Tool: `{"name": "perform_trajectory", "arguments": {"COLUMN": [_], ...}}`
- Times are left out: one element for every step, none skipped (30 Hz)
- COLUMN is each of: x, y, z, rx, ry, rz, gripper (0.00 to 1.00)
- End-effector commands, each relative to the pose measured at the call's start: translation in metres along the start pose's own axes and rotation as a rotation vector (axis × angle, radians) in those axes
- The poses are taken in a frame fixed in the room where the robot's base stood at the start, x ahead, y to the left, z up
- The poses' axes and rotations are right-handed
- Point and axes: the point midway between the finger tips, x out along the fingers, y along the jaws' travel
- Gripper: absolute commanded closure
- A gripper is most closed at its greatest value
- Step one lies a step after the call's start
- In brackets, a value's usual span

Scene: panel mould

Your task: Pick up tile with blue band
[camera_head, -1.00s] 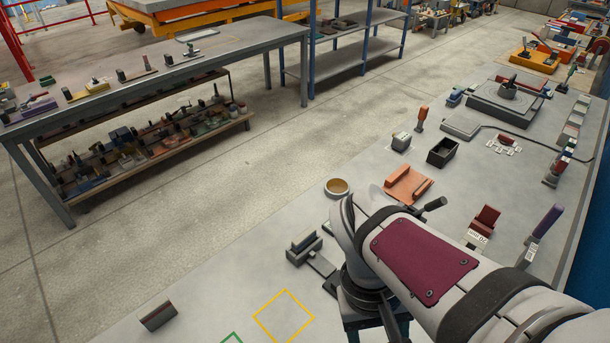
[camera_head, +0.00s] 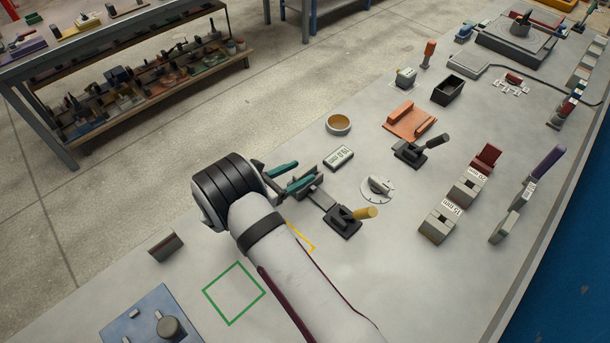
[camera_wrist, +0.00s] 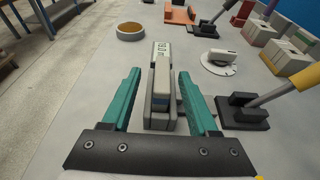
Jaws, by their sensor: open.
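My gripper (camera_wrist: 162,105) is open, with teal fingers on the left and right of a grey slotted holder in the wrist view. A pale upright tile (camera_wrist: 161,74) stands in that holder, and a small dark blue patch shows low on it. The fingers look apart from the tile. In the head view my gripper (camera_head: 290,176) is at the holder (camera_head: 313,181), partly hiding it, and the blue band cannot be made out there. Another tile with a reddish band (camera_head: 165,245) stands on the table at lower left.
A black-based lever with a yellow handle (camera_head: 345,220) stands close right of the holder. A labelled grey block (camera_head: 339,158) and a round dial (camera_head: 377,189) are just beyond. A green square outline (camera_head: 234,293) and part of a yellow outline (camera_head: 306,237) mark bare table.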

Motion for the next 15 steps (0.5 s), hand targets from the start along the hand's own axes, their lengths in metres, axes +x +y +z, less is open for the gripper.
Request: {"name": "perform_trajectory", "arguments": {"x": [0.005,0.01,0.018,0.024,0.031,0.039,0.044,0.049,0.053,0.055,0.057,0.057,0.057,0.057,0.057], "y": [-0.001,-0.001,-0.002,-0.003,-0.004,-0.004,-0.004,-0.004,-0.004,-0.004,-0.003,-0.003,-0.003,-0.003,-0.003], "z": [0.0,-0.001,-0.001,-0.002,-0.002,-0.003,-0.003,-0.002,-0.002,-0.002,-0.002,-0.002,-0.002,-0.002,-0.002], "rx": [0.0,0.0,0.0,0.0,0.0,0.0,0.002,0.002,0.002,0.002,0.001,0.001,0.001,0.001,0.001], "ry": [0.001,0.001,0.0,0.0,0.001,0.001,0.001,0.0,0.0,0.0,0.001,0.001,0.001,0.001,0.001], "rz": [-0.002,-0.002,-0.004,-0.004,-0.005,-0.004,-0.005,-0.004,-0.003,-0.003,-0.002,-0.001,-0.001,-0.001,-0.001], "gripper": [0.4,0.4,0.4,0.4,0.4,0.4,0.4,0.4,0.4,0.4,0.4,0.4,0.4,0.4,0.4]}}
